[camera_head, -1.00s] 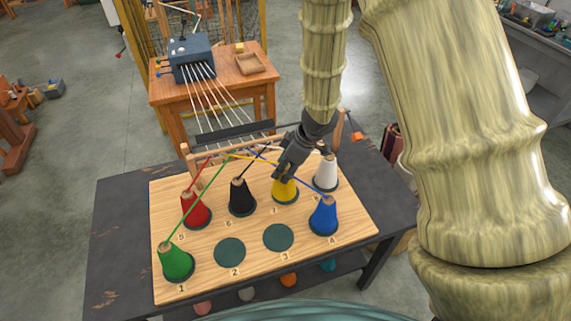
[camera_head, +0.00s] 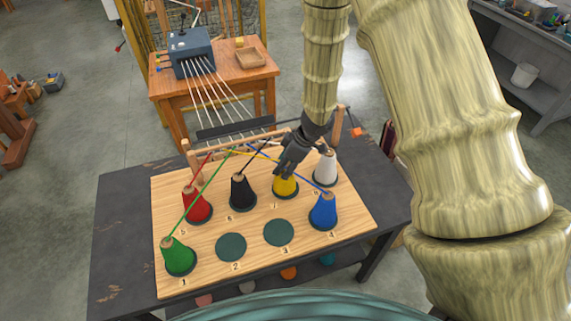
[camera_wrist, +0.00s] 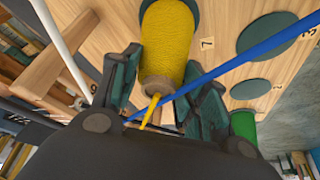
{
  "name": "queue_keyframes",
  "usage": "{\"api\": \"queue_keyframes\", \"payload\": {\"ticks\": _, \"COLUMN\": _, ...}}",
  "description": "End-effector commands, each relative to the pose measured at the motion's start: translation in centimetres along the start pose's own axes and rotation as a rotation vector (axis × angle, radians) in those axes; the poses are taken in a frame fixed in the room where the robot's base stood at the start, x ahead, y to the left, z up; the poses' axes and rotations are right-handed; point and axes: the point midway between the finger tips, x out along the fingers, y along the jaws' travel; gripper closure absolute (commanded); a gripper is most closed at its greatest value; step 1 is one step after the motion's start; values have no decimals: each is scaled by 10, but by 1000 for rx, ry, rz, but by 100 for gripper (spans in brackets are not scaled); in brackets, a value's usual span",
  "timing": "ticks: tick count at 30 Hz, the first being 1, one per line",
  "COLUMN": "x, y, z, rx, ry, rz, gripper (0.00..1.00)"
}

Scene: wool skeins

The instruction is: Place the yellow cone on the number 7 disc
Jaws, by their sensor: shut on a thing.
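The yellow cone (camera_head: 286,187) stands upright at the number 7 place in the back row of the wooden board, with the dark green rim of a disc showing around its foot. My gripper (camera_head: 287,168) reaches down from behind and is shut on the cone's upper part. In the wrist view, the yellow cone (camera_wrist: 168,42) lies between my gripper's fingers (camera_wrist: 160,90), with its wooden tip and yellow yarn toward me. The number 7 label (camera_wrist: 207,43) is beside its base. Most of the number 7 disc is hidden under the cone.
Black (camera_head: 242,193), red (camera_head: 197,207), white (camera_head: 326,169), blue (camera_head: 323,212) and green (camera_head: 180,258) cones stand around. Discs 2 (camera_head: 231,247) and 3 (camera_head: 279,233) are bare. Yarns cross overhead; a blue yarn (camera_wrist: 245,55) passes close to my gripper.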

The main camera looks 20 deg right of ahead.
Motion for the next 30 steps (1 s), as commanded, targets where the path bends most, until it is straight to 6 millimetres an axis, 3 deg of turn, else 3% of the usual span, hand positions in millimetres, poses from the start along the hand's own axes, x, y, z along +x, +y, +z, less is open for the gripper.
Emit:
{"api": "queue_keyframes", "payload": {"ticks": 2, "x": 2, "y": 0, "z": 1, "rx": 0, "ry": 0, "rz": 0, "gripper": 99}}
{"api": "queue_keyframes", "payload": {"ticks": 3, "x": 2, "y": 0, "z": 1, "rx": 0, "ry": 0, "rz": 0, "gripper": 50}}
{"api": "queue_keyframes", "payload": {"ticks": 6, "x": 2, "y": 0, "z": 1, "rx": 0, "ry": 0, "rz": 0, "gripper": 34}}
{"api": "queue_keyframes", "payload": {"ticks": 20, "x": -6, "y": 1, "z": 0, "rx": -1, "ry": 1, "rz": 2, "gripper": 34}}
{"api": "queue_keyframes", "payload": {"ticks": 30, "x": -54, "y": 1, "z": -1, "rx": -2, "ry": 1, "rz": 3, "gripper": 34}}
